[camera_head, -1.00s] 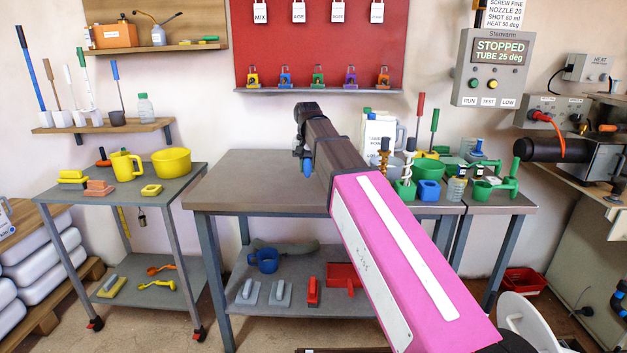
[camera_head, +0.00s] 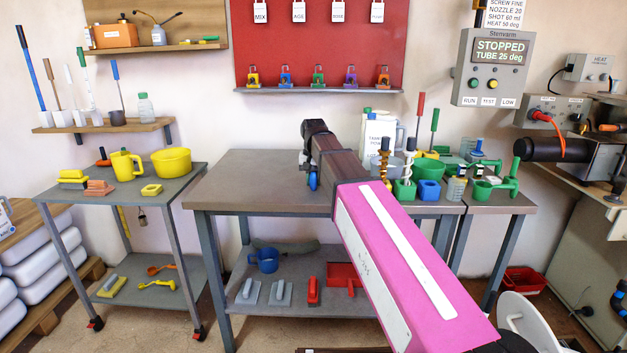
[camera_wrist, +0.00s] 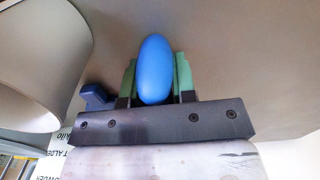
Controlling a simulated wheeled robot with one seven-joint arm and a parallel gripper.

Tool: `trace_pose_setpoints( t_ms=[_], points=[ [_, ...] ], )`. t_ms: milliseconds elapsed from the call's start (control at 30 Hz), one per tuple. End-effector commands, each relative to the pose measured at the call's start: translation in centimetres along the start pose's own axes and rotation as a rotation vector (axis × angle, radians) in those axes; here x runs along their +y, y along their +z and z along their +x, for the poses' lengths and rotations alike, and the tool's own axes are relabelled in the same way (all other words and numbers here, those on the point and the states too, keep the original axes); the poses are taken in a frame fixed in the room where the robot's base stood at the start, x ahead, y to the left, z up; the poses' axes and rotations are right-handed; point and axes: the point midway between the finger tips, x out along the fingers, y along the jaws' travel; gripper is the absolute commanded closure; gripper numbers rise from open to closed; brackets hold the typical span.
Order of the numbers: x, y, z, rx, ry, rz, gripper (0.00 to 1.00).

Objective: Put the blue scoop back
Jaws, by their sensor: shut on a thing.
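My gripper (camera_wrist: 155,85) is shut on a smooth blue rounded thing, which I take for the blue scoop (camera_wrist: 155,70). Green fingertips stand on both sides of it in the wrist view. In the head view a small blue part of the scoop (camera_head: 313,180) shows below the dark end of my arm, over the middle workbench (camera_head: 240,172). The rest of the scoop is hidden by my arm. I cannot tell whether it touches the bench top.
A dark blue piece (camera_wrist: 95,97) lies left of the gripper in the wrist view. The bench's left part is clear.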

Motion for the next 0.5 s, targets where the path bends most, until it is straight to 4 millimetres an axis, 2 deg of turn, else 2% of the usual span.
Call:
trace_pose_setpoints(
  t_ms=[33,100,500],
  points=[
    [0.00,0.01,0.10,0.000,0.000,0.000,0.72],
    [0.00,0.00,0.06,0.000,0.000,0.000,0.49],
    [-0.01,-0.02,-0.49,0.000,0.000,0.000,0.49]
  ],
)
